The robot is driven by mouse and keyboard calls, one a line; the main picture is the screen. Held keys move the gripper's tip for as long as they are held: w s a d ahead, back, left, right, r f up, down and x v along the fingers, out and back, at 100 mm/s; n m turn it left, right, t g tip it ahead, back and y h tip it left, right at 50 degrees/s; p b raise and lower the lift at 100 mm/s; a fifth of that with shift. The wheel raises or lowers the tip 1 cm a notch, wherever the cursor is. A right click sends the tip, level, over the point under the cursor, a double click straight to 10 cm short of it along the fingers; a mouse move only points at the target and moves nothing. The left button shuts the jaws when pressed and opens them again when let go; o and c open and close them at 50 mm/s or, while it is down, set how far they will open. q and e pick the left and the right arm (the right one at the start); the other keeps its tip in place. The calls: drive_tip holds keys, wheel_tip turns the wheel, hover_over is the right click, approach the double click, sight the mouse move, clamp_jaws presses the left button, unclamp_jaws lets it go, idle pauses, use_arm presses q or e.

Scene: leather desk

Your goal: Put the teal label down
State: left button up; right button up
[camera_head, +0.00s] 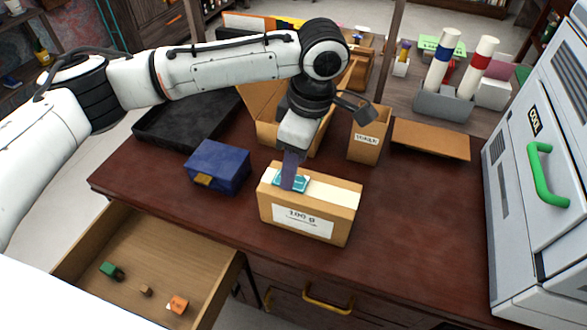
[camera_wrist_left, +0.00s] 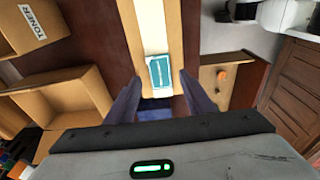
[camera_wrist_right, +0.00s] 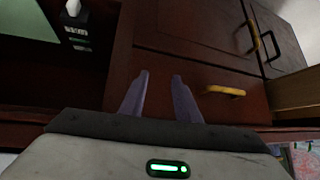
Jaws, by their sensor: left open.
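The teal label (camera_head: 292,182) lies flat on the top of a closed cardboard box (camera_head: 338,211), on its pale tape strip near the left end. It also shows in the left wrist view (camera_wrist_left: 160,72). My left gripper (camera_head: 291,182) is right above the label, pointing down; in the left wrist view its fingers (camera_wrist_left: 158,88) stand apart on both sides of the box with the label between them. My right gripper (camera_wrist_right: 160,76) has its fingers apart with nothing between them, in front of the desk's drawer fronts. It is not in the head view.
A blue box (camera_head: 219,166) with a yellow clasp stands left of the cardboard box. Open cartons and a toner box (camera_head: 367,135) stand behind. An open drawer (camera_head: 160,255) holds small blocks at front left. A grey cabinet (camera_head: 530,130) borders the right; desk space before it is clear.

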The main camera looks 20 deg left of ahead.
sight(302, 184)
use_arm(q)
wheel_tip(302, 184, up, 10)
drive_tip(key=d, duration=0.1)
drive_tip(key=shift+d+f, duration=0.2)
drive_tip(key=shift+f, duration=0.05)
